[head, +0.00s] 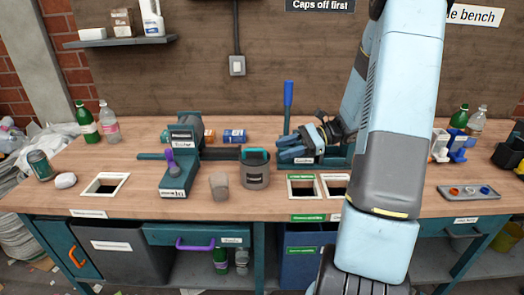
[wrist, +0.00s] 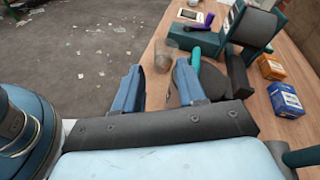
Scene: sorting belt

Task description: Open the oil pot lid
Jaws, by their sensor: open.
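The oil pot appears to be the dark grey pot (head: 256,176) with a teal handle on top, standing on the bench in the middle of the head view. Its dark round top (wrist: 213,82) and teal handle (wrist: 196,62) show in the wrist view, partly hidden behind the right finger. The lid looks seated on the pot. My gripper (head: 306,141) is to the right of the pot and higher, apart from it. In the wrist view its two blue fingers (wrist: 158,86) are spread with nothing between them.
A translucent cup (head: 219,186) stands left of the pot. A teal machine with a purple handle (head: 181,155) is further left. A blue-levered press (head: 288,105) stands by my gripper. Orange (wrist: 286,68) and blue (wrist: 285,99) boxes lie behind. Framed bench openings (head: 303,188) are at the front.

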